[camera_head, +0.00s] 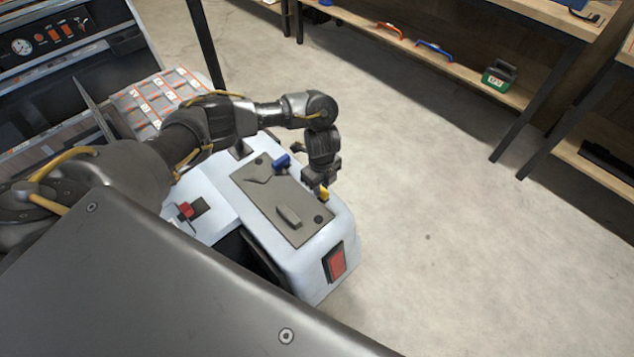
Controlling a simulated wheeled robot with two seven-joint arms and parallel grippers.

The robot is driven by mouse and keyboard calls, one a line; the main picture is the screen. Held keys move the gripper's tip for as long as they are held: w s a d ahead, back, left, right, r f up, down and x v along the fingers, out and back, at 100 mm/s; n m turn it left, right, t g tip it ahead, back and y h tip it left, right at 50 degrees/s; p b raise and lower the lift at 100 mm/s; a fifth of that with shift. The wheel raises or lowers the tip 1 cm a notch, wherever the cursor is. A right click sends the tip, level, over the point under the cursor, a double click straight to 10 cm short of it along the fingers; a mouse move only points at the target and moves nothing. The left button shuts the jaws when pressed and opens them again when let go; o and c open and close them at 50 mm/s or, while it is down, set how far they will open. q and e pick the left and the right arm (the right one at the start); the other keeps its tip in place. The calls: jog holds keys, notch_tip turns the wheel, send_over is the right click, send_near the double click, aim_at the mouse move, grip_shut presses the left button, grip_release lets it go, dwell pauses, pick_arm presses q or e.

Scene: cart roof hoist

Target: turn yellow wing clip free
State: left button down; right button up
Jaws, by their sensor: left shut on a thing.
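The yellow wing clip (323,194) shows at the right edge of a dark grey panel (268,207) on top of the pale blue cart body (311,275). My left gripper (321,190) points down at the clip and is shut on it. The gripper hides part of the clip, so I cannot tell how far it is turned. A blue clip (282,161) stands at the far edge of the panel, just left of my gripper. My right gripper is not in view.
The panel has a raised grey handle (288,216). A red switch (187,210) and a red light (335,262) are on the cart. Shelves with a green box (498,78) stand at the back right. The floor right of the cart is clear.

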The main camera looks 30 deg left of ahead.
aim_at(322, 187)
pick_arm(q)
jog(key=c, duration=1.3)
grip_release()
jog(key=shift+w+d+r, duration=0.1)
jog(key=shift+w, duration=0.2)
jog(key=shift+s, duration=0.1)
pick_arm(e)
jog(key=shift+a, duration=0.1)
pick_arm(q)
notch_tip(322, 187, up, 5)
jog(key=shift+f+p, duration=0.1)
jog(key=shift+p, duration=0.95)
notch_tip(322, 187, up, 6)
jog(key=shift+p, duration=0.65)
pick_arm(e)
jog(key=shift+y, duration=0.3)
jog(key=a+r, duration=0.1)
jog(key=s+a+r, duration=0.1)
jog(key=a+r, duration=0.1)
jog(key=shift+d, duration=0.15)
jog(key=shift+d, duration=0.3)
